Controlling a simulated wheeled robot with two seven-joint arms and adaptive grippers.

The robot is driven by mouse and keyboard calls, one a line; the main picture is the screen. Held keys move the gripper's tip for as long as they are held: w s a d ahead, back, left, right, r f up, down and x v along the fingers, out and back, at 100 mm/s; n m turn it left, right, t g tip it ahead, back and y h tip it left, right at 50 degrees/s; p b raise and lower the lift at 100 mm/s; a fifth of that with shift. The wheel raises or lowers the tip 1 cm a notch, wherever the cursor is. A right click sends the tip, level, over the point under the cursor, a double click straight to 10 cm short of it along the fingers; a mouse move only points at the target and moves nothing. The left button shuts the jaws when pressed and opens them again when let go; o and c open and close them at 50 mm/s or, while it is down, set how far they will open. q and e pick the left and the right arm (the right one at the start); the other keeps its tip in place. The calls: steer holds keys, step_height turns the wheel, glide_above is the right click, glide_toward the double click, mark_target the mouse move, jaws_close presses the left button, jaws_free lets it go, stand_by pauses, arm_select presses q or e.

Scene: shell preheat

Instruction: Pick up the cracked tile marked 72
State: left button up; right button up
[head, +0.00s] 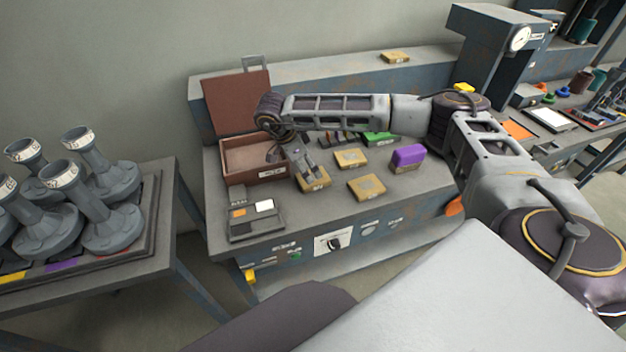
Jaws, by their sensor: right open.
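Several tan tiles with grey centres lie on the grey workbench (420,185). One tile (315,183) is right under my right gripper (309,172). Another tile (351,158) is to its right, a third tile (367,187) lies nearer the front edge, and one more tile (396,57) is on the raised back ledge. The markings and any cracks are too small to read, so I cannot tell which is 72. My right gripper points down, open, and partly hides the tile below it. I cannot tell whether its fingers touch that tile. My left gripper is out of view.
An open brown case (240,160) stands left of my right gripper. A purple block (408,156) and a green piece (379,138) lie to the right. A grey device (256,220) sits at the front left. Grey flared parts (111,228) fill a stand at left.

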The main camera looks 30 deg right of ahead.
mark_target(312, 176)
steer(key=shift+f, duration=0.1)
steer(key=shift+x, duration=2.5)
steer(key=shift+s+a+f, duration=0.15)
steer(key=shift+f, duration=0.15)
steer(key=c, duration=1.3)
steer(key=shift+r, duration=0.15)
step_height(312, 176, up, 10)
steer(key=shift+r, duration=0.15)
